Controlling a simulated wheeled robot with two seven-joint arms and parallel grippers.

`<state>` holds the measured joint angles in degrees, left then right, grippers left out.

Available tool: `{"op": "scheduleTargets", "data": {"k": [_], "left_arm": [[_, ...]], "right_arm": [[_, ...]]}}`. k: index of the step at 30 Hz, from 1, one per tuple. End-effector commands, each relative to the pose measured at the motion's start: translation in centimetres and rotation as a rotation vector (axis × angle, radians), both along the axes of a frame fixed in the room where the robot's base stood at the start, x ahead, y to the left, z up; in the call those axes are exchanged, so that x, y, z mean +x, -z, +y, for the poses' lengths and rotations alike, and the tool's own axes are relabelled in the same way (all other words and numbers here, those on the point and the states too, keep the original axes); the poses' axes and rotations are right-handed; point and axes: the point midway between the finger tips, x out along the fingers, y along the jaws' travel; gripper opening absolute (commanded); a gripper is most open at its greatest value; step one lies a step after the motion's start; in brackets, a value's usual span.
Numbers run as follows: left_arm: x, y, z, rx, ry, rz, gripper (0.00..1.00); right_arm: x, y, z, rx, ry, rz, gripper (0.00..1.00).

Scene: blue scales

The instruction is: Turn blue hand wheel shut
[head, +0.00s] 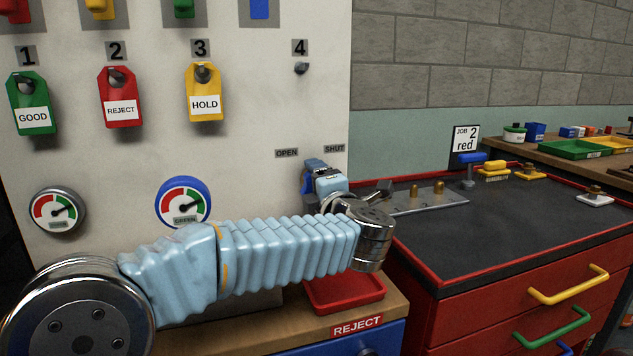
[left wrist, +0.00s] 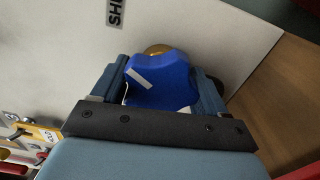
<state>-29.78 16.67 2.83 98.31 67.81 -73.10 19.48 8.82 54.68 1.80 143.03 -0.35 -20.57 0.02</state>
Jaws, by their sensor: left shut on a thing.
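The blue hand wheel (left wrist: 168,72) is on the pale panel, with a white pointer mark on its face and a brass part behind it in the left wrist view. My left gripper (left wrist: 158,88) has a finger on each side of the wheel and is shut on it. In the head view my left gripper (head: 318,172) is at the panel, below the OPEN label (head: 287,153) and the SHUT label (head: 334,148). It hides most of the wheel there. The pointer's direction cannot be read in the head view. My right gripper is not in view.
Green, red and yellow tags (head: 205,93) hang on the panel above two gauges (head: 183,200). A red tray (head: 343,290) is on the wooden ledge below my left arm. A red tool cabinet (head: 500,295) with a dark top stands at the right.

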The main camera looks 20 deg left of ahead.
Motion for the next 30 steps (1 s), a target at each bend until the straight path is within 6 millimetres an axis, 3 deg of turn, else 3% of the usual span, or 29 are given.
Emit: {"op": "scheduleTargets", "data": {"k": [15, 30], "left_arm": [[0.01, 0.07, -0.16, 0.337, 0.003, 0.229, 0.43], [0.02, 0.12, -0.19, 0.443, 0.004, 0.302, 0.43]], "right_arm": [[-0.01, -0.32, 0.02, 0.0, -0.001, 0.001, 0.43], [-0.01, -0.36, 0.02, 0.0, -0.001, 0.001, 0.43]]}}
